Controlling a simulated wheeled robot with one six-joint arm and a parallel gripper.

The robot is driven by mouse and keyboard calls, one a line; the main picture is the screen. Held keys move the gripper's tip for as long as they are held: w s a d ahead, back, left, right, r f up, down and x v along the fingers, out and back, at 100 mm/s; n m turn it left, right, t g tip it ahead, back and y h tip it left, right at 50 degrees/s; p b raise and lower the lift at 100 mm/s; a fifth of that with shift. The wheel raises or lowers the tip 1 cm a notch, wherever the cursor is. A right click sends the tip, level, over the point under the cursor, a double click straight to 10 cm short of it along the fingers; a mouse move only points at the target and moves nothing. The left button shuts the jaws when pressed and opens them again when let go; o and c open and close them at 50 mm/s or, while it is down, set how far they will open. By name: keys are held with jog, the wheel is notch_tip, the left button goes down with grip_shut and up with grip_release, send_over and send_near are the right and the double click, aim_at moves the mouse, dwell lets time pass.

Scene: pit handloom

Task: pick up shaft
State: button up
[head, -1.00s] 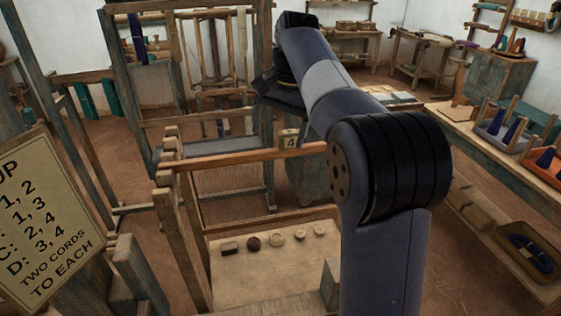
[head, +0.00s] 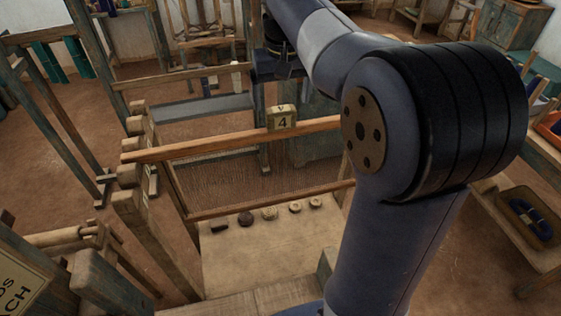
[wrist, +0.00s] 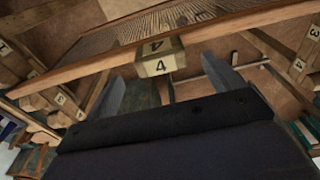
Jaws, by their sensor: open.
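The shaft (head: 225,143) is a long wooden bar with a block marked 4 (head: 282,118) on top. It lies across the loom frame, and its right end is hidden behind my arm. In the wrist view the shaft (wrist: 85,68) slants across the top, with its number block (wrist: 160,62) near the middle. My gripper (wrist: 166,84) is open and empty. Its two fingers point towards the shaft, with the block between them in that picture. In the head view my gripper (head: 283,70) shows beyond the shaft, partly hidden by the arm.
Notched wooden posts (head: 140,200) stand at the shaft's left end. Several small round pieces (head: 268,213) sit on a board below. A tray with blue items (head: 530,217) is at the right. Other numbered tags, including a 3 (wrist: 298,65), show in the wrist view.

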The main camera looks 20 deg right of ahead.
aim_at(281, 109)
jog(key=shift+w+f+p, duration=0.15)
jog(key=shift+f+p, duration=0.25)
jog(key=shift+f, duration=1)
jog(key=shift+w+f+p, duration=0.15)
jog(key=shift+f+p, duration=0.2)
jog(key=shift+f, duration=1)
jog(key=shift+r, duration=0.1)
jog(key=c, duration=1.7)
